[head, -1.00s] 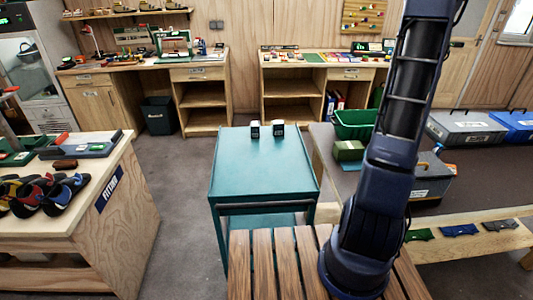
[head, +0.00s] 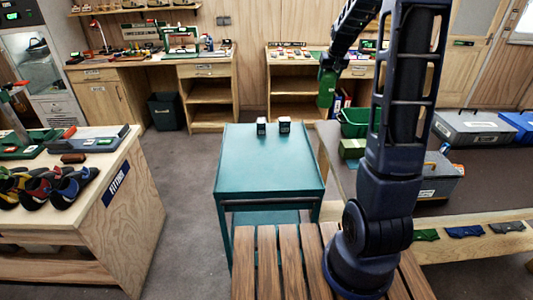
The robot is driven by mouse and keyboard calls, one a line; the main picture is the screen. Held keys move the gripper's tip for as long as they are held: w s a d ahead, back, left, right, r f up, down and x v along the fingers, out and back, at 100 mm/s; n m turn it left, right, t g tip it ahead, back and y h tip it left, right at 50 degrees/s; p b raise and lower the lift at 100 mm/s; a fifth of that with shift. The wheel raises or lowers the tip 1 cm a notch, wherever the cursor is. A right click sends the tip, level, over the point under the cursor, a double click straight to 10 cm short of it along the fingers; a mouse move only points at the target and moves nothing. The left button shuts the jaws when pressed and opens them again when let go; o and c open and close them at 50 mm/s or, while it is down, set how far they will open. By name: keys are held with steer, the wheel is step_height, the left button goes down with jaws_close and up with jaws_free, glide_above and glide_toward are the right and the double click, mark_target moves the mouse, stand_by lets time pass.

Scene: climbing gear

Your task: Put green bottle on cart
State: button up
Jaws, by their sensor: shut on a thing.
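The cart (head: 268,172) is a teal metal trolley in the middle of the head view, with a flat top and a lower shelf. Two small dark items with pale faces (head: 284,125) stand near its far edge. My gripper (head: 328,70) is up and to the right of the cart top, pointing down at the end of my raised arm. It is shut on the green bottle (head: 326,89), which hangs roughly upright. The fingertips are small and partly hidden by the bottle. The bottle is apart from the cart.
Most of the cart top is bare. A slatted wooden bench (head: 285,262) is in front of it. A counter with shoes (head: 62,185) stands at left. At right, a grey bench carries a green bin (head: 356,122) and a grey toolbox (head: 430,180). Wooden desks line the back wall.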

steer(key=s+a+n+y, duration=0.1)
steer(key=s+a, duration=0.2)
steer(key=a, duration=0.5)
steer(key=s+a+r+n, duration=0.15)
steer(key=s+a, duration=0.25)
steer(key=a, duration=0.4)
steer(key=s+a+f+n+y, duration=0.1)
steer(key=s+a+n, duration=0.15)
steer(key=a, duration=0.55)
steer(key=s+a+n+g, duration=0.1)
steer(key=s+a+n, duration=0.3)
steer(key=s+a, duration=1.15)
step_height(320, 180, down, 19)
steer(key=shift+s+d+f+y, duration=0.15)
steer(key=shift+s+f+y, duration=0.1)
steer(key=shift+y, duration=0.15)
steer(key=o, duration=1.5)
steer(key=shift+f, duration=0.1)
steer(key=v, duration=1.2)
steer(key=shift+r, duration=0.25)
steer(key=shift+w+d, duration=0.1)
steer(key=shift+w, duration=0.05)
